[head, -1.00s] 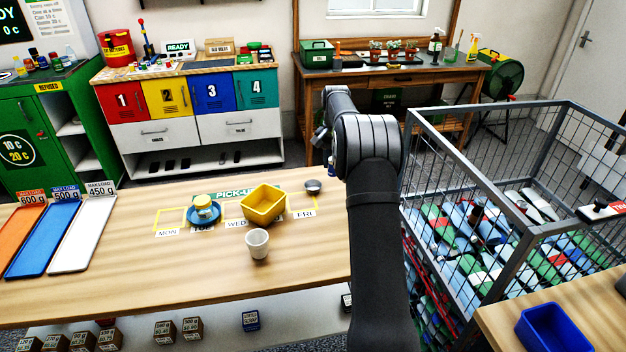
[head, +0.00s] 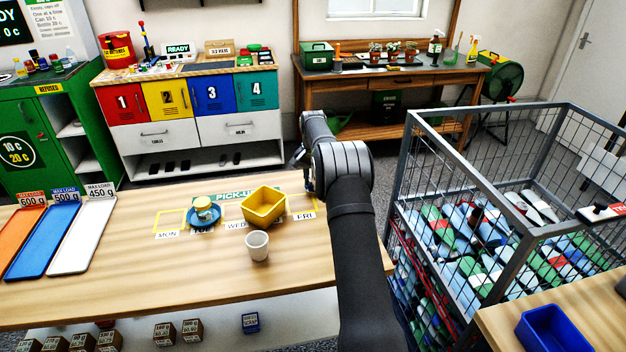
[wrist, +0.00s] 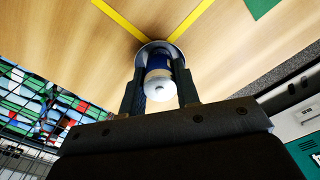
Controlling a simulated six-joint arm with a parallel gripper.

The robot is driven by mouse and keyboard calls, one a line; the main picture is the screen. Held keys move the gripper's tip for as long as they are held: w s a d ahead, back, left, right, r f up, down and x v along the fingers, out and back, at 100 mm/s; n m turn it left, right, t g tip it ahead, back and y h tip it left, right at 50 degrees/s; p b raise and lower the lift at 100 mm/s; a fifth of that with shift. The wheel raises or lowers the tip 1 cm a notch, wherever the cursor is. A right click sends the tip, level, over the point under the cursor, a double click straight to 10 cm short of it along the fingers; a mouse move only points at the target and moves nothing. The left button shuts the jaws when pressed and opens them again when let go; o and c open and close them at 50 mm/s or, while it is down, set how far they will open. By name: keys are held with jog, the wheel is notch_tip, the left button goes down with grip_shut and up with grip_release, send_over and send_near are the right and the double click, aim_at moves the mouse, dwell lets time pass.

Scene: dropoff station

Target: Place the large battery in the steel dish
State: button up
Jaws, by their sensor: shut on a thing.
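The large battery (wrist: 158,88), a blue and silver cylinder, stands end-on between the fingers of my gripper (wrist: 159,76) in the wrist view. My gripper is shut on it. The small round steel dish (wrist: 141,55) shows right behind the battery, its rim around the battery's far end. I cannot tell whether the battery touches the dish floor or hangs just above it. In the head view my arm hides the dish and battery at the FRI space.
A wire cage (head: 487,180) of bottles stands to the right.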

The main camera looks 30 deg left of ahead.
jog(key=shift+f, duration=0.15)
jog(key=shift+f, duration=0.25)
jog(key=o, duration=1)
jog(key=shift+f, duration=0.2)
jog(key=shift+s+d+f, duration=0.1)
jog(key=shift+o, duration=0.3)
notch_tip(320, 180, up, 14)
jog(key=shift+f, duration=0.25)
notch_tip(320, 180, down, 12)
jog(key=shift+r, duration=0.25)
